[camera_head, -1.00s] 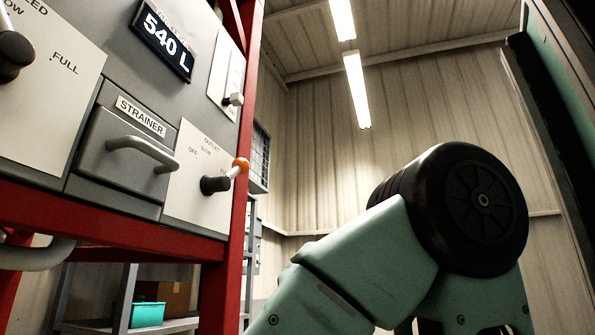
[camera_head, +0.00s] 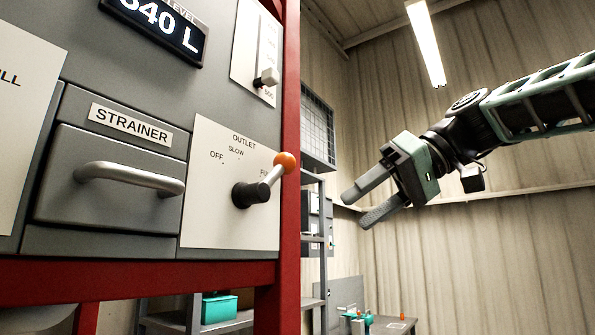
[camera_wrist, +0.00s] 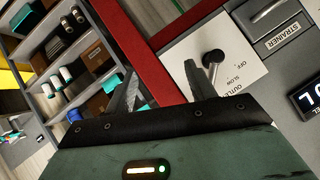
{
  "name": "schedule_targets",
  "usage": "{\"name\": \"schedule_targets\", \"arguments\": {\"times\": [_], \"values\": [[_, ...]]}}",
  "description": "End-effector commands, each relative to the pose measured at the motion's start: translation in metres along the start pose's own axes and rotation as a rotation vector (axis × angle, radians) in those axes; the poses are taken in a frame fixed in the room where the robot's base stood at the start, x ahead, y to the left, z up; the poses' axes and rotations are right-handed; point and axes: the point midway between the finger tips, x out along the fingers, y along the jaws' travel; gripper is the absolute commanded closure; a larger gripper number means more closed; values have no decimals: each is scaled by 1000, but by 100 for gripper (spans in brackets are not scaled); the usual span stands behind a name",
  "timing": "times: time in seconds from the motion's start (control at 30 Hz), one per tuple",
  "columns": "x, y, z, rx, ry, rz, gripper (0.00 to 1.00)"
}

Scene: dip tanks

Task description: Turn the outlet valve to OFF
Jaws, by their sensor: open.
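The outlet valve (camera_head: 251,193) is a black hub with a light lever ending in an orange knob (camera_head: 286,162). It sits on a white plate (camera_head: 209,225) marked OUTLET, OFF, SLOW and a partly covered FULL. The lever points up and right, toward the FULL side. My gripper (camera_head: 354,210) is open and empty, to the right of the valve and apart from it. In the wrist view, the valve hub (camera_wrist: 213,58) shows beyond my gripper (camera_wrist: 157,78); one finger hides part of the lever and the knob is not visible.
The strainer drawer (camera_head: 110,208) with its protruding handle (camera_head: 130,177) is left of the valve plate. A red frame post (camera_head: 290,100) stands just right of it. Another small lever (camera_head: 267,78) is above. Shelves with teal bins (camera_head: 219,307) are behind, below.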

Motion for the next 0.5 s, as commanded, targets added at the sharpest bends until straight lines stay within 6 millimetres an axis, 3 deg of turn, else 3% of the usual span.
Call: {"name": "schedule_targets", "arguments": {"times": [0.03, 0.1, 0.2, 0.33, 0.5], "values": [[-34, -13, -28, -57, 53, -9, 45], [-67, -29, -49, -134, 107, -25, 45], [-100, -46, -66, -220, 155, -36, 45], [-117, -58, -74, -276, 181, -42, 45], [-103, -61, -77, -284, 185, -46, 45]]}}
